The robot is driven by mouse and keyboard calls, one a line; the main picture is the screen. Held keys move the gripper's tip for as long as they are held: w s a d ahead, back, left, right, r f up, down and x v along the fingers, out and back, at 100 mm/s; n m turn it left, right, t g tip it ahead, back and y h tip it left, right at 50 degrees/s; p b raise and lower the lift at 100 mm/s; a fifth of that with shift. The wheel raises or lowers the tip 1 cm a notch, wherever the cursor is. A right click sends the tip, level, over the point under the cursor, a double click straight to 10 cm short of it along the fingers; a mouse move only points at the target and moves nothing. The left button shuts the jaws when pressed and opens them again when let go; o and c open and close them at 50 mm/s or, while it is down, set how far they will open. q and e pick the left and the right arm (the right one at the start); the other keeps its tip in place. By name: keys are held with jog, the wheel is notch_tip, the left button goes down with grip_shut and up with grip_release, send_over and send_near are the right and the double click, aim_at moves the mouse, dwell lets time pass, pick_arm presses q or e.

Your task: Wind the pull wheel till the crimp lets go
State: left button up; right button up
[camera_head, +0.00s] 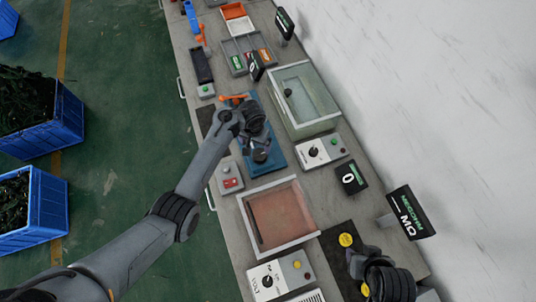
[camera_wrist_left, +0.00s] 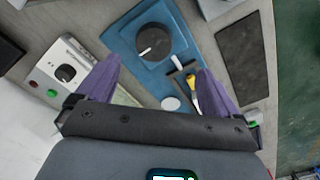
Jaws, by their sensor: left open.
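The pull wheel (camera_wrist_left: 155,41) is a dark round disc with a white mark on its rim, on a blue plate (camera_wrist_left: 122,25). A slotted block (camera_wrist_left: 182,73) beside it holds a yellow-tipped piece (camera_wrist_left: 192,90), perhaps the crimped lead, with a white disc (camera_wrist_left: 170,103) close by. My left gripper (camera_wrist_left: 158,66) is open, its purple fingers apart with the wheel beyond them and nothing held. In the head view my left gripper (camera_head: 260,151) is over the blue plate (camera_head: 278,160) and hides the wheel. My right gripper (camera_head: 360,262) is at the lower right; its jaws are unclear.
A glass-walled box (camera_head: 304,98) and a knobbed control box (camera_head: 320,151) stand right of the plate. A red-button box (camera_head: 229,178) and a white-rimmed tray (camera_head: 248,222) lie nearer. A black display (camera_head: 351,177) reads 0. A dark mat (camera_head: 338,262) lies by my right gripper.

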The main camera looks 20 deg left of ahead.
aim_at(260, 154)
pick_arm(q)
jog(key=f+b, duration=0.1)
jog(key=f, duration=0.2)
jog(key=f+b, duration=0.1)
jog(key=f, duration=0.2)
jog(key=w+d+f+b, duration=0.1)
jog(key=f, duration=0.2)
jog(key=shift+f+b, duration=0.3)
jog(key=shift+f, duration=0.55)
jog(key=c, duration=1)
jog(key=shift+c, duration=0.2)
jog(key=shift+m, duration=0.4)
